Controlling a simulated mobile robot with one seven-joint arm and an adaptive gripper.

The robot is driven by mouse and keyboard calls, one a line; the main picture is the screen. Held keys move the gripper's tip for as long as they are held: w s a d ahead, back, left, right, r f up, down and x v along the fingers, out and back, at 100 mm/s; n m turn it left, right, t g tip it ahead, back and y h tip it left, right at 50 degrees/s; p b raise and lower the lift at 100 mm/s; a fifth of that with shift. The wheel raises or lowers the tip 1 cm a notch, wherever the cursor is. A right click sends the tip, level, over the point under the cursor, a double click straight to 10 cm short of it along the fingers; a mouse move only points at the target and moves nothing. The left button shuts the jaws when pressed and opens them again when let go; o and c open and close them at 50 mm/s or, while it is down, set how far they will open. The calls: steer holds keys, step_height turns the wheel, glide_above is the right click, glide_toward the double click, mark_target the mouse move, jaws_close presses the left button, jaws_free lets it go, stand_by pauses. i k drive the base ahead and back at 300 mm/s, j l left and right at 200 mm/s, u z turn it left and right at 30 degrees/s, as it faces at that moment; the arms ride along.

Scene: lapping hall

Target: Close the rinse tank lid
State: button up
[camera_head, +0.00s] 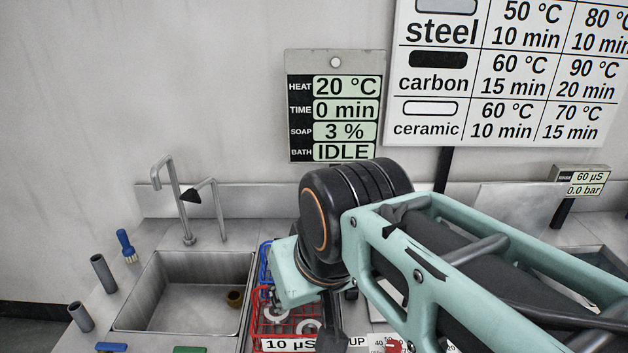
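A pale upright panel (518,212) stands at the back of the counter on the right, partly behind my arm. It looks like a raised lid, but I cannot be sure it is the rinse tank lid. A metal basin (598,258) in front of it at the right edge is mostly hidden by my arm. My arm crosses the lower right of the picture. My gripper (332,325) points down near the bottom middle, by a red wire basket, well to the left of the panel. Its fingertips are not clearly seen, so its opening cannot be told.
An open sink (150,318) with a tap (170,200) is on the left. A red wire basket (272,335) and a blue one (264,262) stand beside it. A small display (580,182) reads 60 µS, 0.0 bar. A bath display (334,115) reads IDLE. Grey cylinders (103,273) stand at left.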

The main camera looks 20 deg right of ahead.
mark_target(529, 208)
steer(key=z, duration=2.1)
steer(key=i+l, duration=0.25)
steer(key=l, duration=0.2)
steer(key=j+u, duration=0.05)
